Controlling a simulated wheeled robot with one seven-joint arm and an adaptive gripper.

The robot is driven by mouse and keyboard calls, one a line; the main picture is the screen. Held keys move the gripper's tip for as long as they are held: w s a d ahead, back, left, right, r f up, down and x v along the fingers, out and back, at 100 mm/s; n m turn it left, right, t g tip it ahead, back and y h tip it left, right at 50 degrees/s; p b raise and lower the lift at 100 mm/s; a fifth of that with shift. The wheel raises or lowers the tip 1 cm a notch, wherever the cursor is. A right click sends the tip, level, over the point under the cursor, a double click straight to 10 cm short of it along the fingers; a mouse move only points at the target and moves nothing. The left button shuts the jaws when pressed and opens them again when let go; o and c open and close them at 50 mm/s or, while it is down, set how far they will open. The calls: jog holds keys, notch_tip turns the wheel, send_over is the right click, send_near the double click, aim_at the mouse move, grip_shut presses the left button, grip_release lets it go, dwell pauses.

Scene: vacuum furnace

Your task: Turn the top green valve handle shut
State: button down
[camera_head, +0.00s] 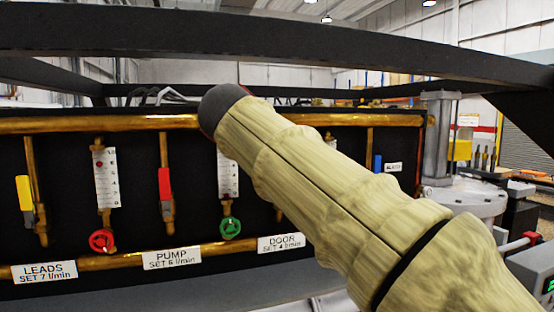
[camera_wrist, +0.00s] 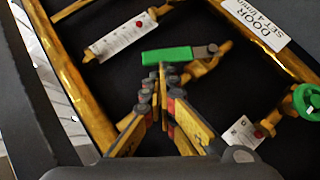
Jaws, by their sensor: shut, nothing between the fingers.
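A green lever handle (camera_wrist: 167,55) shows in the wrist view, joined at its right end to a grey pivot on a brass valve pipe (camera_wrist: 205,66). It points left, at an angle to that pipe. My gripper (camera_wrist: 160,70) is shut and empty, with its fingertips at the near edge of the green handle. I cannot tell whether they touch it. In the head view my arm hides the gripper and this handle. A round green handwheel (camera_head: 230,227) is a separate control, low on the panel; a green handwheel (camera_wrist: 307,98) also shows at the wrist view's right edge.
Left of my arm are a yellow lever (camera_head: 24,193), a red handwheel (camera_head: 101,240) and a red lever (camera_head: 164,185). A blue lever (camera_head: 377,163) is to the right. Brass manifolds (camera_head: 90,123) cross the panel. A dark frame beam (camera_head: 280,38) spans above.

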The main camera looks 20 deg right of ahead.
jog(key=d+f+m+g+y+p, duration=0.1)
jog(key=d+f+m+y+p, duration=0.1)
jog(key=d+y, duration=0.3)
jog(key=shift+d+f+m, duration=0.25)
jog(key=shift+d+m, duration=0.15)
jog(key=shift+m, duration=0.1)
jog(key=shift+r+p, duration=0.2)
jog(key=shift+p, duration=0.2)
jog(key=shift+r+p, duration=0.6)
jog(key=shift+r, duration=0.05)
